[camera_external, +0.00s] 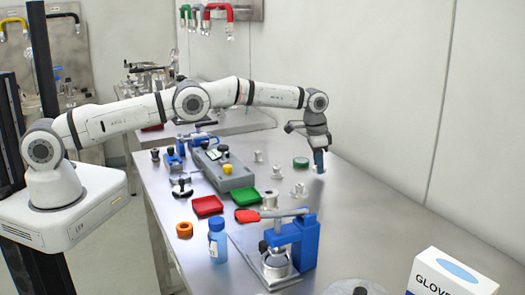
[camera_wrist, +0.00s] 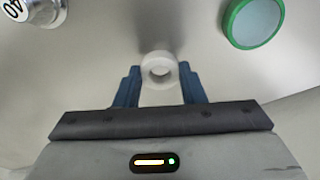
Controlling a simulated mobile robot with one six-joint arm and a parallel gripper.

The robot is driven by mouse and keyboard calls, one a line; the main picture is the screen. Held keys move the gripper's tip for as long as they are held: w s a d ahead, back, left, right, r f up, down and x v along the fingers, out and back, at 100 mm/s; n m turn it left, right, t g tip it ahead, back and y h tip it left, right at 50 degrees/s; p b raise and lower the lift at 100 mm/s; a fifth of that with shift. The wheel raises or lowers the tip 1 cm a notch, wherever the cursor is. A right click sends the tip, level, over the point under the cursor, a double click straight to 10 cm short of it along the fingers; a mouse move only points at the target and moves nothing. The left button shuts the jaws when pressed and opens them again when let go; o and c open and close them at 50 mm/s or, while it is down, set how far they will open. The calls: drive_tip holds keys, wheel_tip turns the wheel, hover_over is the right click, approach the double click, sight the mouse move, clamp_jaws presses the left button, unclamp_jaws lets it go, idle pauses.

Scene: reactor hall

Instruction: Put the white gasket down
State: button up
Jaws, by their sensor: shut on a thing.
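The white gasket (camera_wrist: 147,73) is a small pale ring, held between the blue fingertips of my gripper (camera_wrist: 160,88) in the wrist view. My gripper is shut on it. In the external view my gripper (camera_external: 319,160) points down over the right-hand side of the steel bench (camera_external: 350,215), near the wall. A small pale ring-like part shows at the fingertips there. The bench surface lies beyond the gasket in the wrist view, with a soft shadow on it; I cannot tell how large the gap is.
A green-rimmed round thing (camera_wrist: 252,22) lies near the gripper; it also shows in the external view (camera_external: 300,162). A metal weight marked 40 (camera_wrist: 40,10) is at upper left in the wrist view. Red (camera_external: 207,206) and green (camera_external: 246,196) trays and a blue clamp (camera_external: 296,240) stand nearer.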

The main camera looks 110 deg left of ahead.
sight(314, 167)
drive_tip(key=shift+f, duration=0.85)
drive_tip(key=shift+f, duration=0.1)
drive_tip(key=o, duration=1)
drive_tip(key=shift+c, duration=0.2)
wheel_tip(314, 167, up, 12)
drive_tip(key=s+b, duration=0.1)
drive_tip(key=shift+s+d+b, duration=0.2)
drive_tip(key=shift+d+b, duration=0.05)
drive_tip(key=shift+b, duration=0.05)
